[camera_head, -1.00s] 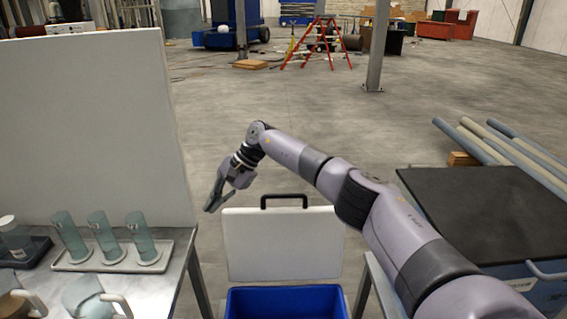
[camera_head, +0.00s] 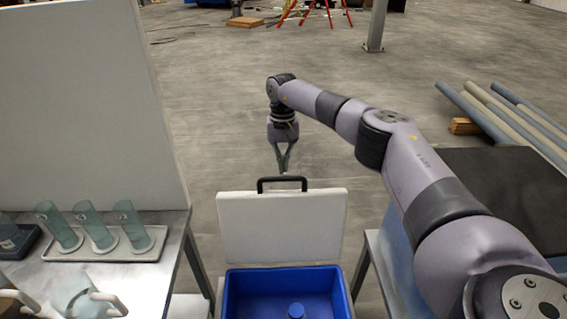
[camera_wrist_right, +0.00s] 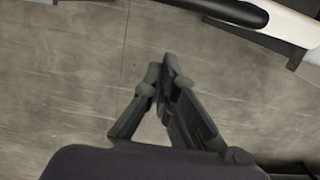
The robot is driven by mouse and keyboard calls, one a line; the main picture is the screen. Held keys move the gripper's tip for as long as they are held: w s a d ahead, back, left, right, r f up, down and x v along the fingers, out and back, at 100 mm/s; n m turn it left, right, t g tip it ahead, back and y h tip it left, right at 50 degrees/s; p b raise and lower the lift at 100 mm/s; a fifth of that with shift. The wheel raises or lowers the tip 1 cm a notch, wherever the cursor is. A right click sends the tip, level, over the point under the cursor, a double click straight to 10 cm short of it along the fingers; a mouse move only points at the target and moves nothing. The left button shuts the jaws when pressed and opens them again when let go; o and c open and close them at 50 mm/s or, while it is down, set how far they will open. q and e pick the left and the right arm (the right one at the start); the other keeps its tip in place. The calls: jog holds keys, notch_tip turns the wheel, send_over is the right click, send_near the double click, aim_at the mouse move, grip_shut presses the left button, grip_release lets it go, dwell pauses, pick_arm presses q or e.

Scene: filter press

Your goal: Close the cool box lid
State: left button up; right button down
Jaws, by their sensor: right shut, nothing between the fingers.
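The handle (camera_wrist_right: 230,10) and a white strip of the lid (camera_wrist_right: 290,24) also show in the right wrist view. My right gripper (camera_head: 283,170) points down just beyond the handle, apart from it in the wrist view. Its fingertips (camera_wrist_right: 165,72) are together with nothing between them. My left gripper is not in view.
A metal table (camera_head: 150,275) on the left holds a tray (camera_head: 95,254) with several greenish cylinders and a jug (camera_head: 92,297). A white panel (camera_head: 85,110) stands behind them. A dark-topped surface (camera_head: 505,190) is on the right. Open floor (camera_head: 220,130) lies beyond the lid.

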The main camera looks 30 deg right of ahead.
jog(key=s+a+p, duration=0.1)
jog(key=s+a+r+p, duration=0.1)
jog(key=s, duration=0.1)
jog(key=shift+r, duration=0.2)
dwell(0.5)
